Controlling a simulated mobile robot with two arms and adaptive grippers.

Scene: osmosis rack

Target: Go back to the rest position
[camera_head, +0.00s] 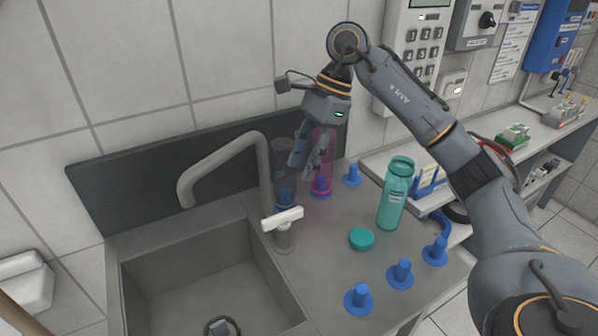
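My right gripper (308,164) hangs pointing down over the back of the counter beside the sink. Its two fingers show a small gap and seem to hold nothing. A translucent pink bottle (326,146) stands upright on a blue peg at the back, partly behind the fingers. I cannot tell whether the fingers touch it. A dark see-through bottle (284,163) stands on a blue peg just left of the gripper. My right arm comes in from the right, across the wall and shelf. My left gripper is not in view.
A grey faucet (226,158) rises left of the gripper by the sink (190,290). A teal bottle (396,195), a teal cap (361,239) and several blue pegs (400,273) stand on the counter. A keypad device (410,45) hangs on the wall behind my arm.

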